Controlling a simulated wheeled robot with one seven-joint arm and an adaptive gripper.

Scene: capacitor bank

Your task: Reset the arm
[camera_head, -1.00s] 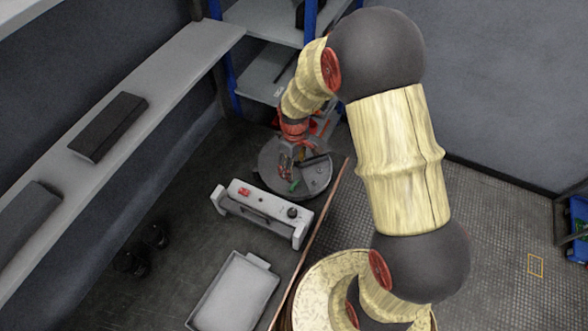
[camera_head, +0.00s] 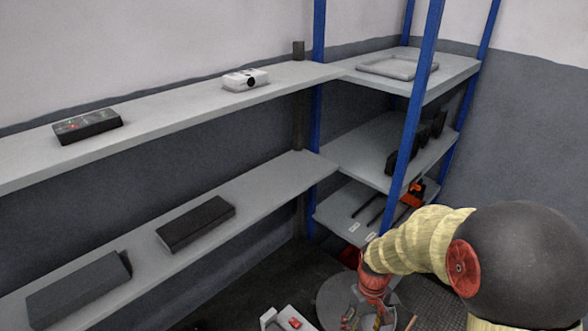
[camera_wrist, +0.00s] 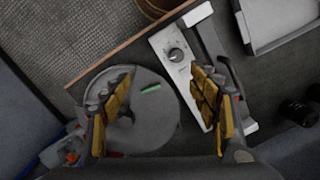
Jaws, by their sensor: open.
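My arm, with cream sleeves and dark round joints, is at the lower right of the head view. My gripper (camera_head: 365,318) is at its end, pointing down at the bottom edge and partly cut off. In the wrist view my gripper (camera_wrist: 165,98) is open. Its two yellow-padded fingers are apart, with nothing held between them. Below it is a round grey disc (camera_wrist: 150,115) with a small green piece (camera_wrist: 150,88) on it. A white device with a knob (camera_wrist: 176,54) lies beside the disc, partly behind the right finger.
Long grey wall shelves (camera_head: 200,106) run along the left, holding several devices and boxes. A blue-posted rack (camera_head: 408,125) stands beyond my arm, close to it in the picture. A pale tray (camera_wrist: 262,38) is at the wrist view's upper right.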

